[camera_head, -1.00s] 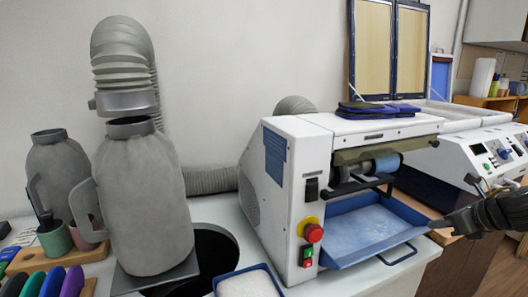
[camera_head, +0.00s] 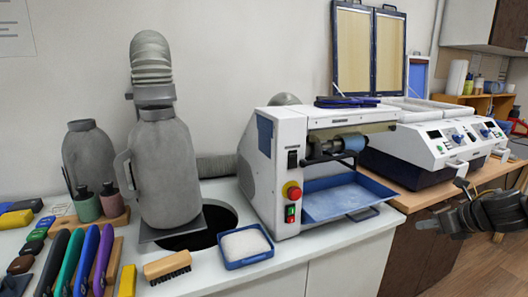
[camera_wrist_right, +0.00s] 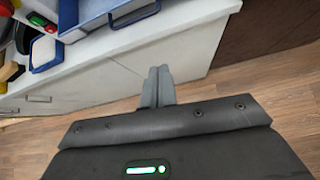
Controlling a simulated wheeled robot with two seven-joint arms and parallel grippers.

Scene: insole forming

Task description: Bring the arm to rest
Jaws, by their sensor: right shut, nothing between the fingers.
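My right gripper (camera_head: 440,225) comes in from the right edge in the head view, in front of the counter and low, to the right of the white machine with the blue tray. Its fingers also show in the right wrist view (camera_wrist_right: 158,86), closed together with nothing between them. They point toward the white cabinet front, and I cannot tell the exact gap to it. My left gripper is in neither view.
The white machine (camera_head: 262,168) with its blue tray (camera_head: 345,203) stands on the white counter (camera_head: 300,245). A second white machine (camera_head: 425,150) stands right. Wooden floor (camera_wrist_right: 225,95) is clear.

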